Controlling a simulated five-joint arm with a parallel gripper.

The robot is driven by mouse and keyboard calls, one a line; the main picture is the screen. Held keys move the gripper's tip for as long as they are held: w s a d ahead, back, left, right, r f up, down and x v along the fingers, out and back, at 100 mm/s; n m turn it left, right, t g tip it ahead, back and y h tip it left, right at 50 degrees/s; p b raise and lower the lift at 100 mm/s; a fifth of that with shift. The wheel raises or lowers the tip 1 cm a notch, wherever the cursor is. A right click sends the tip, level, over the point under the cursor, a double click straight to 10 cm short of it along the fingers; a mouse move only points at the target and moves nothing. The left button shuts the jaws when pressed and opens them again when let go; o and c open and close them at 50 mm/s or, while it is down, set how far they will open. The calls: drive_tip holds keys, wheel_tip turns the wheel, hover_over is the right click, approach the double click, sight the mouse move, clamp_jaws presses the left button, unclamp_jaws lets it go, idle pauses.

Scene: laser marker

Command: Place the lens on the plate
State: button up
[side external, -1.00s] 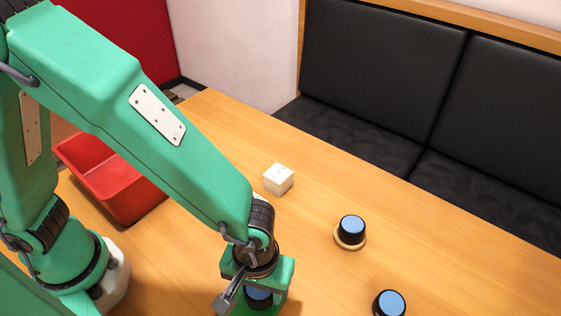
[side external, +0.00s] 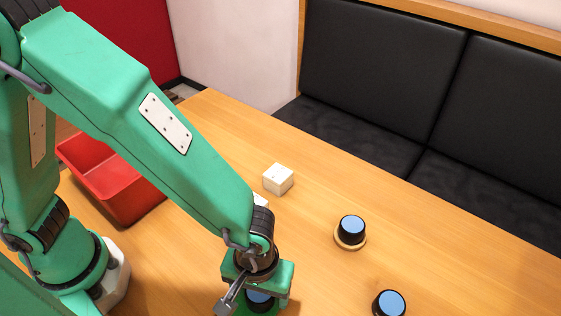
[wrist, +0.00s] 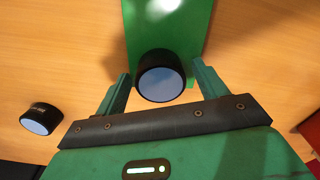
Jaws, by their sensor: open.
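A black lens with a pale blue face (wrist: 162,80) stands between the fingers of my gripper (wrist: 162,86) in the wrist view. The fingers are open, with a gap on each side of it. Behind and around it is the flat green plate (wrist: 185,30); the lens overlaps the plate's near part and appears to rest on it. In the side view my gripper (side external: 257,285) hangs over this lens (side external: 259,301), which is partly hidden. A second lens (side external: 351,226) sits on a round wooden base (side external: 343,244). A third lens (side external: 389,303) stands at the bottom edge.
A white cube (side external: 278,179) stands on the wooden table behind my gripper. A red bin (side external: 105,185) is at the left. In the wrist view, another lens (wrist: 41,119) lies left of my gripper. The table's right side is mostly clear, with a black bench (side external: 440,190) beyond.

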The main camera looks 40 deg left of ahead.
sight(260, 295)
drive_tip(key=shift+r, duration=0.1)
wheel_tip(260, 295, up, 12)
drive_tip(key=shift+s+d, duration=0.3)
idle(0.4)
idle(0.5)
drive_tip(key=w+a+r+m+t+h, duration=0.1)
drive_tip(key=w+a+r+t, duration=0.3)
drive_tip(key=a, duration=0.7)
drive_tip(key=w+a+r+m, duration=0.2)
drive_tip(key=a+r, duration=0.4)
drive_tip(key=a, duration=0.4)
drive_tip(key=s+a+r+m+t, duration=0.1)
drive_tip(key=s+a, duration=0.2)
drive_tip(key=a, duration=0.5)
drive_tip(key=shift+s+a+r+m+t+y, duration=0.2)
drive_tip(key=shift+a+m+t+y, duration=0.1)
drive_tip(key=shift+a+y, duration=0.1)
